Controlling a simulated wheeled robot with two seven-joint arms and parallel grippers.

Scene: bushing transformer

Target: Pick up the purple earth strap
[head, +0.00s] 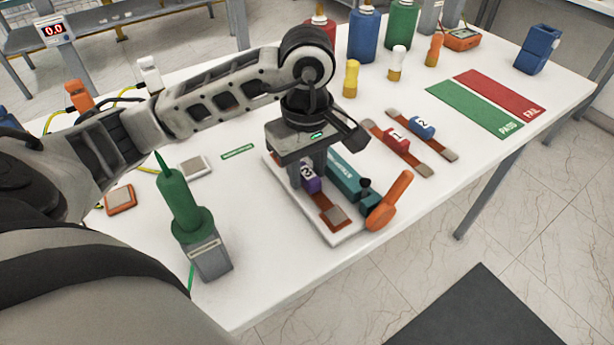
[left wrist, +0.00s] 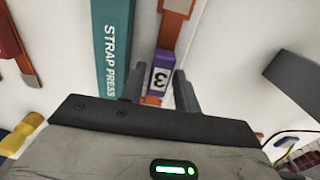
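The purple earth strap (left wrist: 160,72), marked 3, lies in the strap press (left wrist: 113,45), beside its teal bar. In the head view the strap's purple body (head: 311,183) shows partly behind my left gripper (head: 314,172), and its copper end (head: 333,213) lies on the white base. My left gripper points down over the strap. The strap still looks seated in the press. My right gripper is not in view.
The press has an orange handle (head: 390,200) on its right. A red strap (head: 396,140) and a blue strap (head: 422,127) lie behind it. A green probe (head: 180,200) stands at the left. Green PASS (head: 475,108) and red FAIL (head: 500,92) areas are clear.

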